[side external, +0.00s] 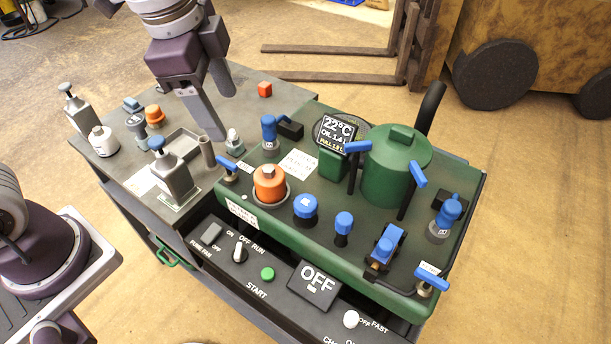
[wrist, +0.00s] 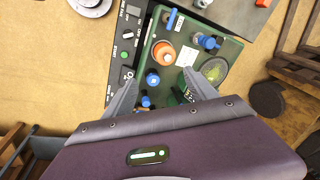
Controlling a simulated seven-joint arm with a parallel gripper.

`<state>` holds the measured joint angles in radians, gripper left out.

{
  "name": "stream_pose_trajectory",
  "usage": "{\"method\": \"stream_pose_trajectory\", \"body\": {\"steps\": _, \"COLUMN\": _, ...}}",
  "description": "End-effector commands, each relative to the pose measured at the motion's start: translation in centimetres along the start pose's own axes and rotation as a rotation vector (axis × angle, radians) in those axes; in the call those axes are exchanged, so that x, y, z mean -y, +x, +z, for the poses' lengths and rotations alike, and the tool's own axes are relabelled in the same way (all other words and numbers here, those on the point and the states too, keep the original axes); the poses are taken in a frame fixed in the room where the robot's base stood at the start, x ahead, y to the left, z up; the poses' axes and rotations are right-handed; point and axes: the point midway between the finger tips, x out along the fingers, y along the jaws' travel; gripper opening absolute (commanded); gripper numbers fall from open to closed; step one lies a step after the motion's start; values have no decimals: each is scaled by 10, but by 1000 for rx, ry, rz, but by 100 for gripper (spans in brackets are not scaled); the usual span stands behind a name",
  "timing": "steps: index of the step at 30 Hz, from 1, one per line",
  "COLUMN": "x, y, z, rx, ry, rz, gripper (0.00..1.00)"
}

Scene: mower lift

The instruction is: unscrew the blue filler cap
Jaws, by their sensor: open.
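A round blue cap (side external: 305,206) sits on the green machine deck (side external: 262,222), just right of the orange cap; I take it as the filler cap, though no label confirms it. It also shows in the wrist view (wrist: 152,77), between my fingers and the orange cap. A smaller blue knob (side external: 344,222) stands right of it on a dark stem. My gripper (side external: 222,114) is open and empty, above the grey bench and left of the cap in the side view. Its two fingers also reach toward the deck in the wrist view (wrist: 160,84).
The orange cap (side external: 268,183), a green tank (side external: 392,175) and blue-handled valves (side external: 419,175) crowd the deck. A control panel (side external: 265,262) with an OFF display runs along the front. The grey bench (side external: 235,98) holds bottles and a shallow tray (side external: 182,146).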

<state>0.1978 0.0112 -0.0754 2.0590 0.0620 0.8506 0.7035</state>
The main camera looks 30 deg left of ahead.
Motion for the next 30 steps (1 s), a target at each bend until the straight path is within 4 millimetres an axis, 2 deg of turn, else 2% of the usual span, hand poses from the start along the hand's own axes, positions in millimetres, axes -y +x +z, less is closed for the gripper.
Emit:
{"method": "stream_pose_trajectory", "body": {"steps": 1, "x": 1, "y": 29, "z": -25, "rx": 27, "ry": 166, "rz": 50, "gripper": 66}}
{"method": "stream_pose_trajectory", "body": {"steps": 3, "x": -3, "y": 67, "z": -54, "rx": 46, "ry": 388, "rz": 107, "gripper": 66}}
{"method": "stream_pose_trajectory", "body": {"steps": 6, "x": -14, "y": 114, "z": -83, "rx": 53, "ry": 628, "rz": 174, "gripper": 66}}
{"method": "stream_pose_trajectory", "body": {"steps": 9, "x": -24, "y": 143, "z": -97, "rx": 51, "ry": 768, "rz": 212, "gripper": 66}}
{"method": "stream_pose_trajectory", "body": {"steps": 12, "x": -29, "y": 157, "z": -101, "rx": 50, "ry": 819, "rz": 228, "gripper": 66}}
{"method": "stream_pose_trajectory", "body": {"steps": 22, "x": -39, "y": 211, "z": -93, "rx": 51, "ry": 820, "rz": 231, "gripper": 66}}
{"method": "stream_pose_trajectory", "body": {"steps": 26, "x": -41, "y": 220, "z": -92, "rx": 50, "ry": 818, "rz": 229, "gripper": 66}}
{"method": "stream_pose_trajectory", "body": {"steps": 30, "x": -41, "y": 222, "z": -91, "rx": 50, "ry": 817, "rz": 227, "gripper": 66}}
